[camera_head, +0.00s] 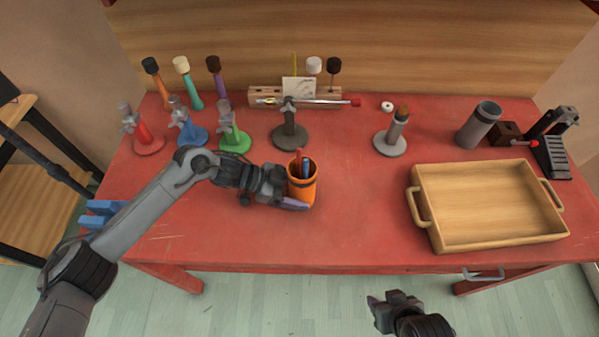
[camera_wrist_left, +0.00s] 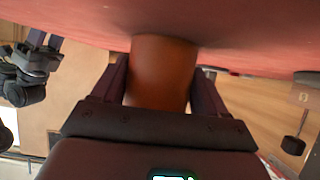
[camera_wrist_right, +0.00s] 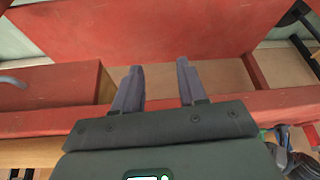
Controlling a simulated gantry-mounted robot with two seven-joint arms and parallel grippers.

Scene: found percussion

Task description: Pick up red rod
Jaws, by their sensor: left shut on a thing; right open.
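An orange cup (camera_head: 302,189) stands upright on the red table near its middle. A red rod (camera_head: 299,160) and a blue one (camera_head: 306,166) stick up out of the cup; their lower parts are hidden inside it. My left gripper (camera_head: 299,196) is shut around the cup's side, low over the table. In the left wrist view the cup (camera_wrist_left: 162,75) sits between both fingers (camera_wrist_left: 160,85). My right gripper (camera_head: 384,306) is open and empty in front of the table's front edge. Its spread fingers (camera_wrist_right: 156,85) show in the right wrist view with nothing between them.
A wooden tray (camera_head: 421,221) lies on the right, with a grey cylinder (camera_head: 478,125) behind it. Coloured stands (camera_head: 236,141) line the back left, and a dark stand (camera_head: 289,136) is behind the cup. The table between cup and tray is clear.

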